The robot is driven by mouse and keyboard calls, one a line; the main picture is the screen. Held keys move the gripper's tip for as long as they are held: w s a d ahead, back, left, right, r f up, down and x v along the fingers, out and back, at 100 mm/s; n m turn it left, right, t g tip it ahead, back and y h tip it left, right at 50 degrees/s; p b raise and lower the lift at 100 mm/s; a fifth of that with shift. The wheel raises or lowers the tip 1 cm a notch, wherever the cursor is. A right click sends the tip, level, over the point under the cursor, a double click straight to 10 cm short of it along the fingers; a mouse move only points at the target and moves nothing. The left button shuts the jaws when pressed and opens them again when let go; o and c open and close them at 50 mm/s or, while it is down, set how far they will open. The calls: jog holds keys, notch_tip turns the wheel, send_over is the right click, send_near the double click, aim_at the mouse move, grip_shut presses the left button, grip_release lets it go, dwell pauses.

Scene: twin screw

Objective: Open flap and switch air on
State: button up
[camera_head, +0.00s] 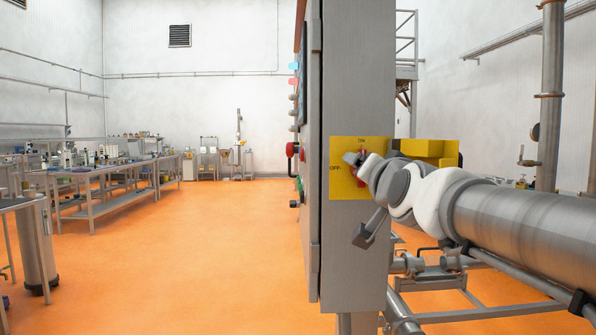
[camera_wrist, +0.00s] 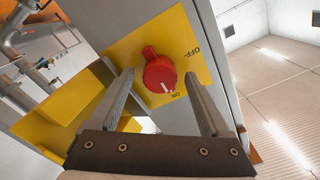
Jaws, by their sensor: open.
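The red knob (camera_wrist: 158,75) sits on a yellow plate (camera_wrist: 207,65) marked OFF and ON. In the wrist view its white mark points down, close to the ON label. The yellow flap (camera_wrist: 55,105) stands swung away from the plate, leaving the knob uncovered; it also shows in the head view (camera_head: 430,149), right of the plate (camera_head: 343,183). My gripper (camera_wrist: 160,82) is open, with one finger on each side of the knob. Whether the fingers touch it I cannot tell. In the head view my gripper (camera_head: 358,163) hides most of the knob.
Pipes and a metal frame (camera_head: 455,290) stand below and right. The orange floor (camera_head: 210,250) to the left is clear.

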jog(key=shift+s, duration=0.1)
jog(key=s+p, duration=0.1)
jog(key=s, duration=1.6)
jog(key=shift+s, duration=0.15)
notch_tip(320, 180, down, 16)
jog(key=s+a+n+g, duration=0.1)
jog(key=n+g, duration=0.3)
jog(key=g, duration=0.2)
jog(key=s+d+f+n+g, duration=0.1)
jog(key=s+f+n+g, duration=0.2)
jog(key=f, duration=0.4)
jog(key=s+f+g, duration=0.4)
jog(key=s+f, duration=0.1)
jog(key=f, duration=0.2)
notch_tip(320, 180, up, 14)
jog(key=p, duration=1.3)
jog(key=shift+f+t, duration=0.15)
jog(key=shift+t, duration=0.15)
jog(key=shift+w, duration=0.1)
jog(key=shift+c, duration=0.4)
